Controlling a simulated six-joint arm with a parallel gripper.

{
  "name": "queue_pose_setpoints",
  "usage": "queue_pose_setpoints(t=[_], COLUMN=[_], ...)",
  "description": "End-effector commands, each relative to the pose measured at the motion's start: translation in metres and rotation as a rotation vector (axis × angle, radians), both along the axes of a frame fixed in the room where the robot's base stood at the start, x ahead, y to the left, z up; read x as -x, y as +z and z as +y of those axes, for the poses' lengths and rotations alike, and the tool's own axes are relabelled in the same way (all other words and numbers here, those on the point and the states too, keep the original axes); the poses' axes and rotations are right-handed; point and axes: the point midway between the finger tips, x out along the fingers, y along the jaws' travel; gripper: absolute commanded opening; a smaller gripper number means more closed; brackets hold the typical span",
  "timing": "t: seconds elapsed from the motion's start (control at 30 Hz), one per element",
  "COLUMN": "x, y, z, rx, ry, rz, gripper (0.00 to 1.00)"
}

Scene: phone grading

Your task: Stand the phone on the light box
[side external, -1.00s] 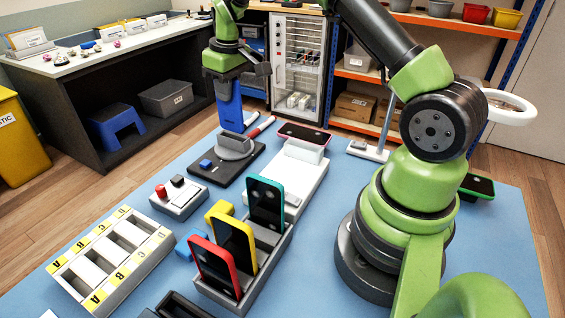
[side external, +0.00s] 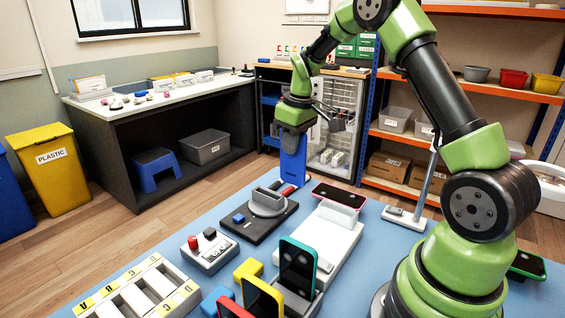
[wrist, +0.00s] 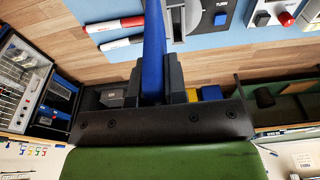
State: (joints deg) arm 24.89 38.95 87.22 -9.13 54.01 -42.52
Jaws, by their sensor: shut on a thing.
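My gripper (side external: 293,122) is shut on a blue phone (side external: 293,162), held upright with its long side hanging down. In the wrist view the phone (wrist: 153,50) shows edge-on between the jaws (wrist: 150,88). In the side view its lower end overlaps the area by the markers; its height above the mat is hard to tell. A low white box (side external: 340,236), seemingly the light box, lies to the right and nearer the camera. A white block stands on it, and a pink-edged phone (side external: 339,196) shows flat at its far end.
A black turntable unit (side external: 262,222) is close to the held phone. Markers (wrist: 115,24) lie beside it. A rack with teal (side external: 298,266) and yellow (side external: 262,298) phones, a button box (side external: 208,252) and a labelled tray (side external: 135,296) stand nearer. A pole stand (side external: 403,217) is right.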

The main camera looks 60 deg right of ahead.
Motion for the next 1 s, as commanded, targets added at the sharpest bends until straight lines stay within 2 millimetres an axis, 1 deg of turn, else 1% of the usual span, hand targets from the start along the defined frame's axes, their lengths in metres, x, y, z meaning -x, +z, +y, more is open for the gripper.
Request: queue_pose_setpoints(t=[0.03, 0.2, 0.3, 0.4, 0.5, 0.6, 0.83, 1.0], x=[0.018, 0.070, 0.094, 0.110, 0.118, 0.121, 0.120, 0.120], y=[0.006, 0.016, 0.019, 0.020, 0.019, 0.014, -0.005, -0.012], z=[-0.006, -0.012, -0.011, -0.010, -0.008, -0.007, -0.007, -0.007], rx=[0.000, 0.002, 0.003, 0.004, 0.004, 0.003, 0.001, 0.003], ry=[-0.006, -0.003, -0.003, -0.004, -0.001, 0.000, 0.000, 0.000], rz=[-0.002, -0.004, -0.003, -0.004, -0.002, -0.001, 0.001, -0.001], gripper=[0.00, 0.00, 0.00, 0.00, 0.00, 0.00, 0.00, 0.00])
